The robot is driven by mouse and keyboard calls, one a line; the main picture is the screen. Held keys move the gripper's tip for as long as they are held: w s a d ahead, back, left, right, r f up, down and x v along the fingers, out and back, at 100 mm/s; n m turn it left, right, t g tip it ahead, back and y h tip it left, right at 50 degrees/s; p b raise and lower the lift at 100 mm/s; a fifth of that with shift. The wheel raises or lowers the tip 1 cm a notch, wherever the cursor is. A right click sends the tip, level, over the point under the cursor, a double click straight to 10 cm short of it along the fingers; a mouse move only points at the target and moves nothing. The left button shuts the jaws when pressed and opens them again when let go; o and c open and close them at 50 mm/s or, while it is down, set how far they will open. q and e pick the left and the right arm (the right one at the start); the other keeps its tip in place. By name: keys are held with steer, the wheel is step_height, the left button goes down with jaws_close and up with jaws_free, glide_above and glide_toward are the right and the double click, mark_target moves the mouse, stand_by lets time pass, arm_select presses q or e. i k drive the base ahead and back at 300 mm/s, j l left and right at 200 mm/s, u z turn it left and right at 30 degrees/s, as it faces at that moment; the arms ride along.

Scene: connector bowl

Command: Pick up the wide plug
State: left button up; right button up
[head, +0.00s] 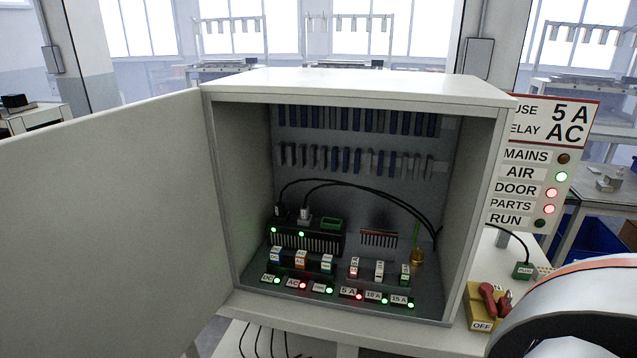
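A small green plug (523,270) with a pale label lies on the white surface right of the cabinet, with a black cable running up from it. Its label is too small to read surely. Inside the cabinet, a grey plug (304,214) and a dark plug (278,222) sit on top of a black module (300,240), each with a black cable. A green socket (331,223) beside them has no cable in it. I cannot tell by name which plug is the wide one. Neither gripper is in view; a white rounded part of mine with an orange band fills the lower right corner.
The cabinet (356,87) stands open, its door (110,200) swung out left. A yellow switch box (486,305) with red handles and an OFF label stands near the green plug. Labelled relays and fuses (380,271) line the cabinet floor. A status panel (530,180) stands at right.

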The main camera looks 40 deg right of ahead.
mark_target(523, 271)
steer(key=z, duration=2.45)
steer(key=i+l+u, duration=0.1)
steer(key=l, duration=0.5)
steer(key=i+l, duration=0.15)
steer(key=l, duration=0.45)
steer(key=i+l+u, duration=0.15)
steer(key=l, duration=0.45)
